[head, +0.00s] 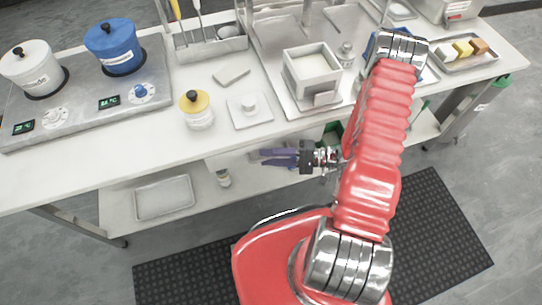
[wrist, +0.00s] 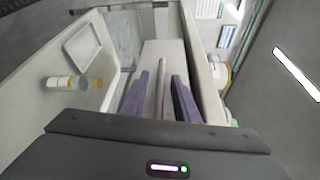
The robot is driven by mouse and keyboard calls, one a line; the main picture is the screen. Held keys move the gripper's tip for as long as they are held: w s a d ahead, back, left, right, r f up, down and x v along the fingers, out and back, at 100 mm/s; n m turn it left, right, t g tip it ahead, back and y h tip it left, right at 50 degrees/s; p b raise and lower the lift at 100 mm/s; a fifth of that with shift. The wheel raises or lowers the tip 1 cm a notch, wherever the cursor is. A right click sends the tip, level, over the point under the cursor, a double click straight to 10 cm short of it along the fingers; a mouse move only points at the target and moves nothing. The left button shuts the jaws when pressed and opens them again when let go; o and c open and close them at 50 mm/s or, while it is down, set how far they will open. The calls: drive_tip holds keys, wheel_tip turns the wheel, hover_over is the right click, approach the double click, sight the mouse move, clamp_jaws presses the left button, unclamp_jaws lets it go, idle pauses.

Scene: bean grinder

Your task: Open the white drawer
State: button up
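The white drawer (wrist: 158,56) sits under the tabletop's front edge; in the wrist view its pale front lies ahead of my fingers. A thin greyish bar, which looks like its handle (wrist: 160,88), stands between the two purple fingers. My gripper (wrist: 160,92) is open, one finger on each side of the bar, with gaps visible. In the head view my gripper (head: 272,157) points left, just in front of the table edge. The drawer's front is mostly hidden there by the tabletop. I cannot tell whether the drawer is slightly open.
The white tabletop (head: 170,140) overhangs close to my gripper. The lower shelf (head: 120,205) holds a metal tray (head: 163,197) and a small jar (head: 223,177). A yellow-lidded jar (head: 197,110) and a white box (head: 312,72) stand on top.

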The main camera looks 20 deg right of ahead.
drive_tip(key=shift+c, duration=0.3)
clamp_jaws()
idle(0.3)
